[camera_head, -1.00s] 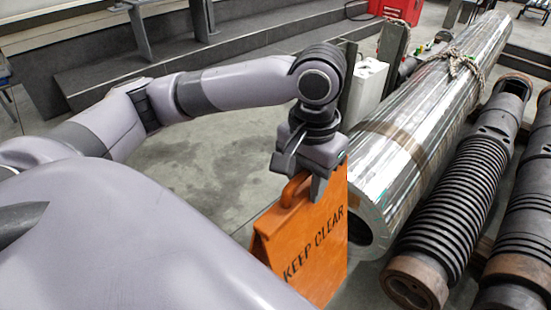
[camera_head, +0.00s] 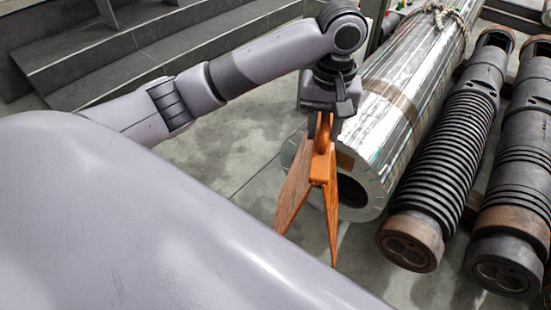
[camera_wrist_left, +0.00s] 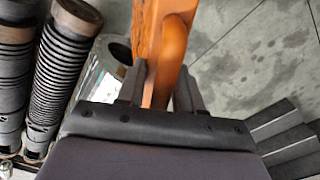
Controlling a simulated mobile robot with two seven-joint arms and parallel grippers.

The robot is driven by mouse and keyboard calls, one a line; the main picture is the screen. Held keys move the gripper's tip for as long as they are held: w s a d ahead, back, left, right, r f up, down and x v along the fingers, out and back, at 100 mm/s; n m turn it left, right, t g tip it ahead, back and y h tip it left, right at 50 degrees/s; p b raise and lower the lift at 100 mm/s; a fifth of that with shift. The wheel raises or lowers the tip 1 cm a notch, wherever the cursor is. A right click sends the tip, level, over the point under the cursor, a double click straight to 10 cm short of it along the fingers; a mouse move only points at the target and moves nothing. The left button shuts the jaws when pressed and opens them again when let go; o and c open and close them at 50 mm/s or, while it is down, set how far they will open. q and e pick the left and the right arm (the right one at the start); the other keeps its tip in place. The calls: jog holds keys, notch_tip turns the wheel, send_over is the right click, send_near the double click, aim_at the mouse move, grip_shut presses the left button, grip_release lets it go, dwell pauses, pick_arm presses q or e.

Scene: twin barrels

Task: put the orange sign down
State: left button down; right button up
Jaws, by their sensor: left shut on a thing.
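The orange sign (camera_head: 297,195) is a folding A-shaped board, seen edge-on in the head view with its two panels spread apart at the bottom. My left gripper (camera_head: 324,122) is shut on the handle at its top, and the sign hangs upright below it. In the left wrist view the sign (camera_wrist_left: 165,45) runs up between the two fingers of the gripper (camera_wrist_left: 160,90). Whether its lower edges touch the floor cannot be told. The sign's lettering is not visible now. My right gripper is in neither view.
A large shiny metal barrel (camera_head: 385,125) lies just right of the sign, its open end close by. Dark ribbed cylinders (camera_head: 440,150) lie further right. Grey steps (camera_head: 110,55) stand at the back left. Bare concrete floor (camera_head: 235,140) lies left of and behind the sign.

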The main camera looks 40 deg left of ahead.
pick_arm(q)
notch_tip(320, 180, down, 7)
jog(key=w+n+b, duration=0.2)
jog(key=n, duration=0.2)
jog(key=n+b, duration=0.5)
jog(key=n, duration=0.3)
send_over(277, 220)
notch_tip(277, 220, down, 22)
jog(key=shift+a+r, duration=0.1)
notch_tip(277, 220, down, 20)
jog(key=b, duration=0.7)
